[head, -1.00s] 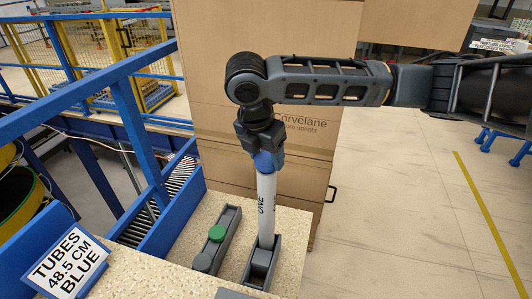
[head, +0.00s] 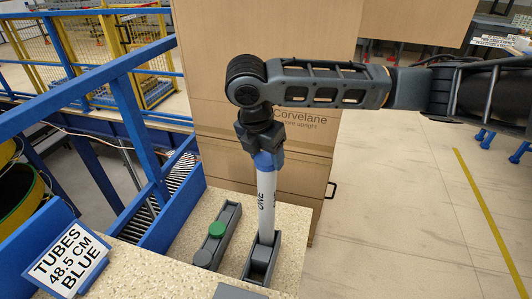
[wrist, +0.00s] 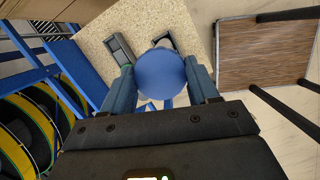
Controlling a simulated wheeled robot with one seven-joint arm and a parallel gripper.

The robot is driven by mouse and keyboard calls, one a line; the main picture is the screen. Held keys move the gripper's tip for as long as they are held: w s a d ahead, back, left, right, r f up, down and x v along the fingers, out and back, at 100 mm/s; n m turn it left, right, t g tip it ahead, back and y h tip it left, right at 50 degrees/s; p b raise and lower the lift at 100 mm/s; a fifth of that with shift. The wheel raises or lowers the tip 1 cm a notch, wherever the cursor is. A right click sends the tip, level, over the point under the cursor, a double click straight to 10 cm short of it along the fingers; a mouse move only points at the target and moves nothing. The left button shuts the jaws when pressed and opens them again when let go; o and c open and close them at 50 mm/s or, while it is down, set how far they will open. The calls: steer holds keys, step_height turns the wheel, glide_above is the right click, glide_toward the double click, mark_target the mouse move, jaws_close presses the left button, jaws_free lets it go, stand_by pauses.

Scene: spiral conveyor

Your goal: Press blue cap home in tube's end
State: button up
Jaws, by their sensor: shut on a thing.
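The white tube (head: 266,205) stands upright with its lower end in a grey holder (head: 260,262) on the speckled bench. The blue cap (head: 265,161) is at the tube's top end. My gripper (head: 264,152) points down from above and is shut on the cap. In the wrist view the round blue top of the cap (wrist: 161,74) lies between the two fingers. How deep the cap sits in the tube is hidden by the fingers and the cap.
A large cardboard box (head: 220,100) stands close behind. Blue rails (head: 80,85) and a sign reading "TUBES 48.5 CM BLUE" (head: 65,262) are at the left. Open floor lies right.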

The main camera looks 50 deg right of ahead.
mark_target(260, 163)
steer(key=shift+f, duration=0.15)
steer(key=o, duration=1)
steer(key=shift+c, duration=0.2)
steer(key=v, duration=0.8)
steer(key=shift+b, duration=0.3)
steer(key=shift+f, duration=0.1)
